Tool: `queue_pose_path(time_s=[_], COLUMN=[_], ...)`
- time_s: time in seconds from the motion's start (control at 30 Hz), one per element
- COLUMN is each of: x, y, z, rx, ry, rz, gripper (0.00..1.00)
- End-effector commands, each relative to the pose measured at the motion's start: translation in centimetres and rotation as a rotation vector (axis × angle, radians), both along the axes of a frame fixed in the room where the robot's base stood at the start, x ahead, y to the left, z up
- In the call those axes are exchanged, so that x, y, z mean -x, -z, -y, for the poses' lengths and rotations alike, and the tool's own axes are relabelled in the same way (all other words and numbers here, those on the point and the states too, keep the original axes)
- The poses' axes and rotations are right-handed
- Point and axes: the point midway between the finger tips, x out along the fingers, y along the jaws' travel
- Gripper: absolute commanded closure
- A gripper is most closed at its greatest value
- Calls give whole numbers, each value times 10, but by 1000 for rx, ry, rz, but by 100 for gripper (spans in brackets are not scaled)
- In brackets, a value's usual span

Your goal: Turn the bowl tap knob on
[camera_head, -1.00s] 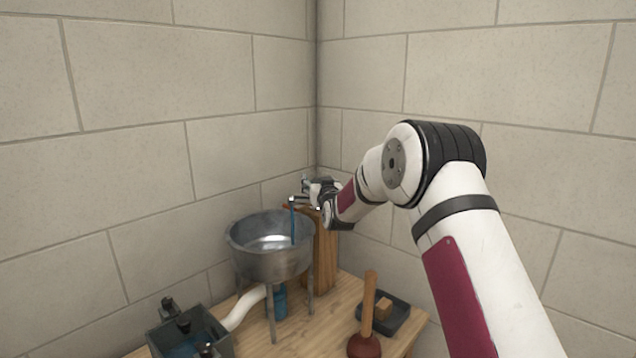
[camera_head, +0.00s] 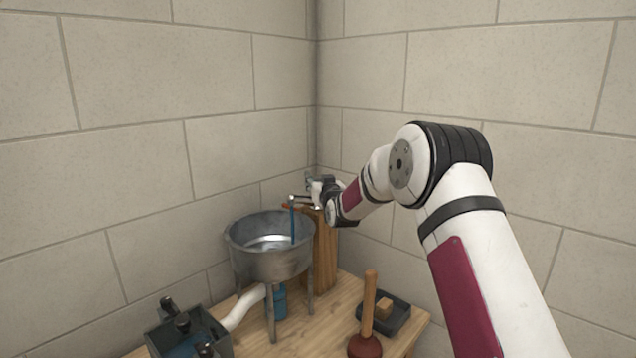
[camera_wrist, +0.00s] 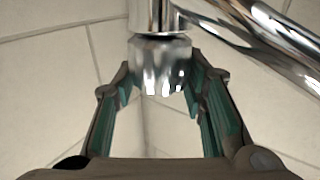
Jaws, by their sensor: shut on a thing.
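The metal bowl (camera_head: 270,246) stands on thin legs. The chrome tap (camera_head: 299,198) is above its back right rim, and a blue stream (camera_head: 292,222) runs from the spout down into the bowl. In the wrist view the ridged chrome tap knob (camera_wrist: 160,66) sits below the tap body, with the chrome spout pipe (camera_wrist: 265,40) at upper right. My gripper (camera_wrist: 165,82) has its green-padded fingers on both sides of the knob and is shut on it. In the head view my gripper (camera_head: 318,190) is small and partly covers the tap.
A wooden post (camera_head: 326,250) stands behind the bowl. On the wooden table (camera_head: 318,325) are a plunger (camera_head: 368,310), a dark tray with a block (camera_head: 397,316) and a dark box (camera_head: 218,338) at front left. A white pipe (camera_head: 243,308) curves under the bowl. Walls meet close behind the tap.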

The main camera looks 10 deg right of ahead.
Motion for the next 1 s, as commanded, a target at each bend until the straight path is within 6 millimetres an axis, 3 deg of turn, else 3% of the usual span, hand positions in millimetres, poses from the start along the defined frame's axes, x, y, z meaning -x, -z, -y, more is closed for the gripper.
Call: queue_pose_path(time_s=[0.43, 0.9, 0.93, 1.0], x=[-1, 0, 0, 0], y=[0, -1, -1, -1], z=[2, 1, 1, 1], rx=[0, 2, 2, 2], ry=[-187, -219, -219, -219], rz=[4, 0, 0, 0], gripper=[89, 89, 57, 41])
